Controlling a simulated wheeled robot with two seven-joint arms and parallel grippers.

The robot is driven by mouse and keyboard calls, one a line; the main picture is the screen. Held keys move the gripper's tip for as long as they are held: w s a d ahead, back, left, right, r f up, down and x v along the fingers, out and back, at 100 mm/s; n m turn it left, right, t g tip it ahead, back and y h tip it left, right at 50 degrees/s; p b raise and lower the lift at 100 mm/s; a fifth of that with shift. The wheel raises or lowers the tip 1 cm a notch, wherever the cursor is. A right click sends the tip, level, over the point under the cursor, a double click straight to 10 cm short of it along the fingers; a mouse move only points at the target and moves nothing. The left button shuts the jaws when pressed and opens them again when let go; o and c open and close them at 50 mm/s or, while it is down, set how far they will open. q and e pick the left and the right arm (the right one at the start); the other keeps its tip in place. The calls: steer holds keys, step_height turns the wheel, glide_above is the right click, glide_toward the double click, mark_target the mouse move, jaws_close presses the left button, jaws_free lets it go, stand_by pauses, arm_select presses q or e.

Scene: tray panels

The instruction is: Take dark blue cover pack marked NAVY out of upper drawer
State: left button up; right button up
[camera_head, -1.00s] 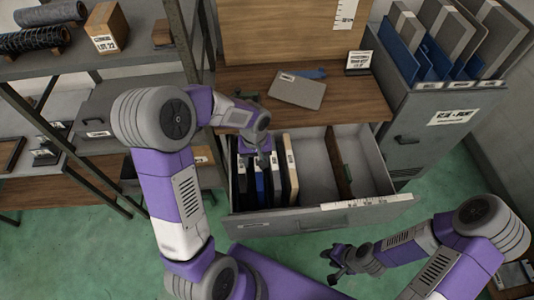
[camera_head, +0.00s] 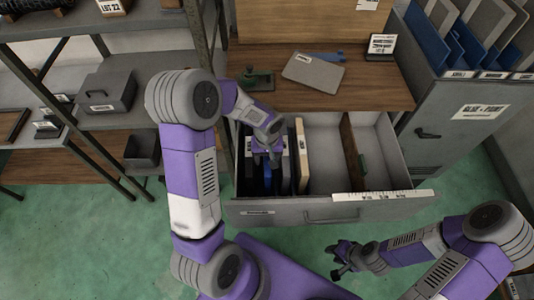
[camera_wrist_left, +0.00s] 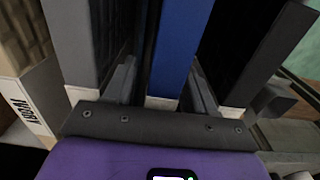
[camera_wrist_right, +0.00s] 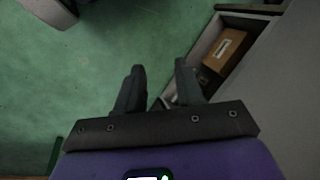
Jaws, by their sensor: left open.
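The upper drawer (camera_head: 300,216) is pulled open, with several packs standing upright in its left compartment. My left gripper (camera_head: 267,160) points down over these packs. A blue pack (camera_head: 267,180) shows just below it and is partly hidden by it.
A divider (camera_head: 352,160) splits the drawer; its right part is mostly empty. A tan pack (camera_head: 301,155) stands rightmost in the row. A grey flat piece (camera_head: 313,72) lies on the wooden top. A shelf rack (camera_head: 200,60) is close on the left, a grey cabinet (camera_head: 450,150) on the right.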

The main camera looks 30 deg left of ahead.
mark_target(268, 173)
arm_select(q)
steer(key=shift+f, duration=0.4)
jaws_close()
steer(key=shift+s+d+r+b, duration=0.1)
steer(key=shift+s+d+b, duration=0.35)
steer(key=shift+s, duration=0.3)
steer(key=shift+s+d+r+b, duration=0.1)
steer(key=shift+s+d+b, duration=0.2)
steer(key=shift+s+d, duration=0.35)
steer(key=shift+s+d+b, duration=0.35)
steer(key=shift+s+b, duration=0.05)
steer(key=shift+s, duration=0.5)
steer(key=shift+r, duration=0.1)
step_height(268, 173, up, 19)
steer(key=p, duration=1.4)
